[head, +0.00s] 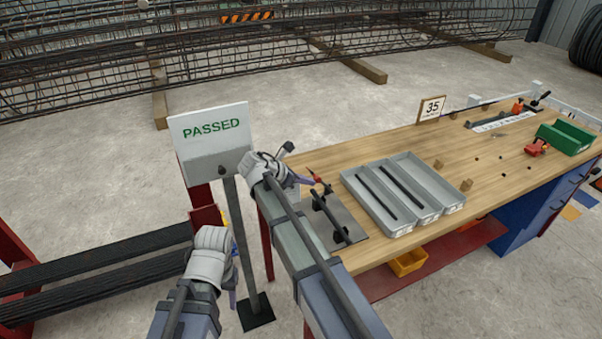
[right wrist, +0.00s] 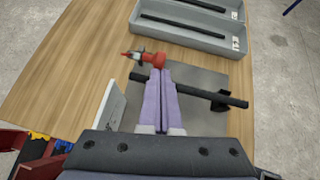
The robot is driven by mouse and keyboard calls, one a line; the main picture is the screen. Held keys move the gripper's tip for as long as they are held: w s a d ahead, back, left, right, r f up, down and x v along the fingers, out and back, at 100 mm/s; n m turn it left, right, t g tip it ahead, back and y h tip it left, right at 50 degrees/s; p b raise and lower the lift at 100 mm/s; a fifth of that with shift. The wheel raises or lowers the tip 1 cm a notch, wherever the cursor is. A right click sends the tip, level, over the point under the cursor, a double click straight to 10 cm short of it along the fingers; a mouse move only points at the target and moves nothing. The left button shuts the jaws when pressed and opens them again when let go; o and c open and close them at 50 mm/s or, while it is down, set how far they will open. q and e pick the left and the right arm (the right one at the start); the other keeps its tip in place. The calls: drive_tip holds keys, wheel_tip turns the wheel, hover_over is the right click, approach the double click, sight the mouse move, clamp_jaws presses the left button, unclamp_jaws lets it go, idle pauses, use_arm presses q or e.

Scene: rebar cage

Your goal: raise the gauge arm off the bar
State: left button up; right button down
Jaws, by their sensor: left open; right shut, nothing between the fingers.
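A dark bar (head: 329,216) rests on black supports on a grey plate (head: 350,220) at the bench's near left corner. In the right wrist view the bar (right wrist: 215,95) runs across the plate (right wrist: 200,122). The gauge arm, with its red part (right wrist: 153,59), sits at the bar's left end; whether it touches the bar is hidden by my fingers. My right gripper (right wrist: 160,72) is shut and empty, its purple fingertips right at the red part; in the head view it shows beside the plate (head: 308,180). My left gripper (head: 233,297) is open and empty, low, left of the bench.
A grey tray (head: 443,190) with dark bars stands right of the plate. A "PASSED" sign (head: 211,130) stands on a post left of the bench. A "35" card (head: 432,108), green bin (head: 566,137) and red tool (head: 537,147) are farther off. A pale panel (right wrist: 108,106) stands beside the plate.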

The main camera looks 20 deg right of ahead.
drive_tip(key=w+d+r+g+y+p, duration=0.1)
drive_tip(key=d+r+y+p, duration=0.3)
drive_tip(key=d+y+p, duration=0.4)
drive_tip(key=shift+w+d+m+y+p, duration=0.35)
drive_tip(key=shift+d+p, duration=0.95)
drive_tip(key=shift+d, duration=1.5)
